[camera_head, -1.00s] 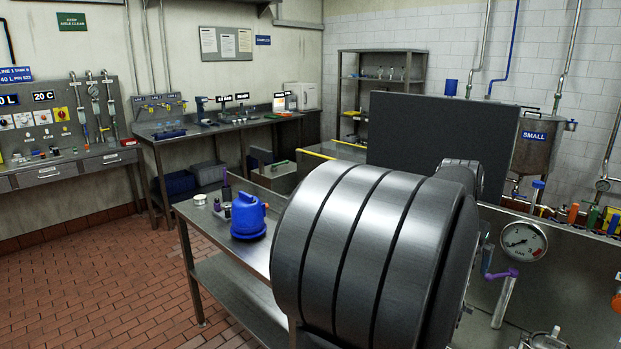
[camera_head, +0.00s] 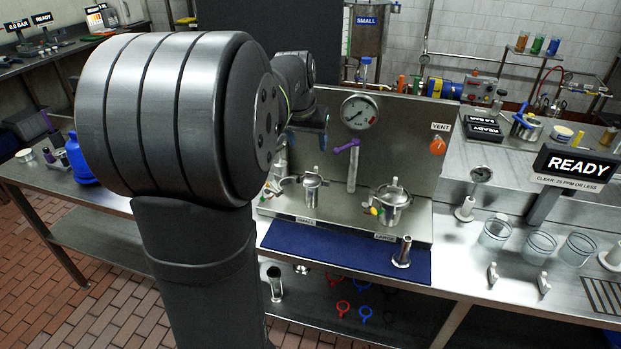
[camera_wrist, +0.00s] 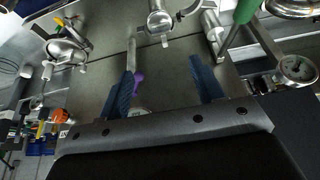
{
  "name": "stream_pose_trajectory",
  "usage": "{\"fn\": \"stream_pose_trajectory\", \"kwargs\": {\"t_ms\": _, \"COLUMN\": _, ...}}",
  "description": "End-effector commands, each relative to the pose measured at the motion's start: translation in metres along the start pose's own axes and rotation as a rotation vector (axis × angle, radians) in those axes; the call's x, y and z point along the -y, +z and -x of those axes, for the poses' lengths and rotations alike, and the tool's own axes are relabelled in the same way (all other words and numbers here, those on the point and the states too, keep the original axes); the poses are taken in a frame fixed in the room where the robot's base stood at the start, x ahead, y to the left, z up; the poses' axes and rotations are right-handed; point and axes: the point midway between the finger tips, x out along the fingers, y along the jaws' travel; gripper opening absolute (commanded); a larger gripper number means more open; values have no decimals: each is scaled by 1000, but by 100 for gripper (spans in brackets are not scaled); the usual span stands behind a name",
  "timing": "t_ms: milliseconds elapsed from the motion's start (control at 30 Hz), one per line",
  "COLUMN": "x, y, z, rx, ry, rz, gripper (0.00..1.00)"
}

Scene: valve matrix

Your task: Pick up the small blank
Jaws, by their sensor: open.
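I cannot make out for sure which piece is the small blank. A flanged metal stub (camera_head: 403,252) stands on the blue mat near the LARGE label in the head view; a similar metal piece (camera_head: 274,284) stands lower left, below the mat. The SMALL housing (camera_head: 311,187) and LARGE housing (camera_head: 390,203) sit on the steel bench rig. My gripper (camera_wrist: 162,68) is open and empty, its two blue fingers apart over the rig in the wrist view. In the head view my arm hides much of the gripper and the rig's left end.
A gauge (camera_head: 360,112) and purple-handled valve (camera_head: 346,146) stand on the rig's back plate, close to my gripper. Coloured rings (camera_head: 343,308) lie on the shelf below. Glass beakers (camera_head: 495,231) and a READY sign (camera_head: 577,167) stand at right. The blue mat (camera_head: 340,255) is mostly clear.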

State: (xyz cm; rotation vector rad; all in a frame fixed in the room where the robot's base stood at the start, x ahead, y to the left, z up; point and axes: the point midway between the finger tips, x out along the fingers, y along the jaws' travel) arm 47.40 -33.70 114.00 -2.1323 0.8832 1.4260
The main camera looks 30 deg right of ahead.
Motion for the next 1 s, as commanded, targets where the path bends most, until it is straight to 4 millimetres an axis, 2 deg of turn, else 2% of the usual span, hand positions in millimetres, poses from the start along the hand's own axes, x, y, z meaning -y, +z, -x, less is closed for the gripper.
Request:
{"fn": "stream_pose_trajectory", "kwargs": {"t_ms": 100, "x": 0, "y": 1, "z": -29, "rx": 4, "ry": 1, "rz": 0, "gripper": 61}}
{"fn": "stream_pose_trajectory", "kwargs": {"t_ms": 300, "x": 0, "y": 1, "z": -69, "rx": 4, "ry": 1, "rz": 0, "gripper": 61}}
{"fn": "stream_pose_trajectory", "kwargs": {"t_ms": 433, "x": 0, "y": 1, "z": -84, "rx": 2, "ry": 1, "rz": 0, "gripper": 61}}
{"fn": "stream_pose_trajectory", "kwargs": {"t_ms": 667, "x": 1, "y": 1, "z": -96, "rx": 1, "ry": 1, "rz": 0, "gripper": 61}}
{"fn": "stream_pose_trajectory", "kwargs": {"t_ms": 1000, "x": 3, "y": 4, "z": -140, "rx": 0, "ry": 0, "rz": 1, "gripper": 61}}
